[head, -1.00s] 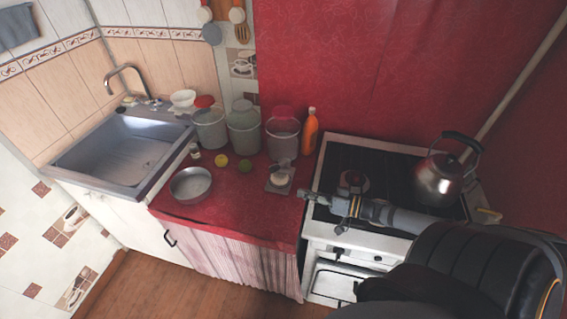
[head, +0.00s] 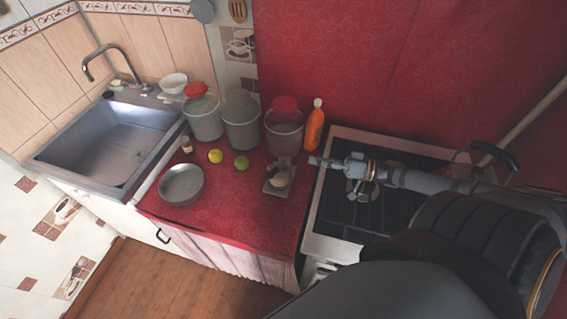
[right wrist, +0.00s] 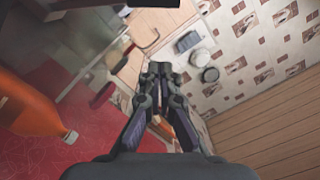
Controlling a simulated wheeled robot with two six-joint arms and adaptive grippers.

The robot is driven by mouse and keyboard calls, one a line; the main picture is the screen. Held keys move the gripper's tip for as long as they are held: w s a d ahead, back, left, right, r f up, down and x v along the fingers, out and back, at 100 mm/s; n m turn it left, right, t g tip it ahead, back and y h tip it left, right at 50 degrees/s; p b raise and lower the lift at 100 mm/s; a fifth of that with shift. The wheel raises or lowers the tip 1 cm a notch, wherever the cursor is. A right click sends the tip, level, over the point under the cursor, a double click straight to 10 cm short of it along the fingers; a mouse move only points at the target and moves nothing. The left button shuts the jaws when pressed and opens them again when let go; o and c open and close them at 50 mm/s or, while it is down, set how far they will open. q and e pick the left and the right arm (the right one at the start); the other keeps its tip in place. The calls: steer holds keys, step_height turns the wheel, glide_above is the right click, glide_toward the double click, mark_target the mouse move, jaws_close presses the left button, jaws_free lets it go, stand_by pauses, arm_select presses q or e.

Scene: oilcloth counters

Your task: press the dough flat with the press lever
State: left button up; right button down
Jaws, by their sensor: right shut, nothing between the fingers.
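The small grey press (head: 270,188) stands at the right end of the red counter, near the stove. A pale rounded shape, seemingly the dough, shows on it (head: 280,177). The lever is too small to make out. My right gripper (head: 314,161) points left, just right of the press and a little farther back, apart from it in the picture. It is shut and empty; its closed fingers also show in the right wrist view (right wrist: 160,72). The press cannot be made out in the right wrist view. My left gripper is out of view.
An orange bottle (head: 315,126) stands close behind my right gripper. Lidded containers (head: 243,125) line the back. A metal pan (head: 181,184), a yellow fruit (head: 215,156) and a green fruit (head: 241,162) lie left of the press. The stove (head: 400,152) is under my right arm.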

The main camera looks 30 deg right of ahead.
mark_target(276, 173)
arm_select(q)
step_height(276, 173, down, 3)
steer(key=b, duration=0.3)
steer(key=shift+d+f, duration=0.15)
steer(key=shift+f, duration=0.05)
arm_select(e)
steer(key=w+a+f, duration=0.3)
steer(key=w+a, duration=0.2)
steer(key=a, duration=0.3)
steer(key=shift+w+a+f, duration=0.25)
steer(key=shift+w+a, duration=0.15)
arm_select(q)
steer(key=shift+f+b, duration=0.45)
arm_select(e)
steer(key=shift+s+a+f, duration=0.3)
steer(key=shift+f, duration=0.15)
steer(key=shift+s+a+f, duration=0.25)
steer(key=shift+f, duration=0.2)
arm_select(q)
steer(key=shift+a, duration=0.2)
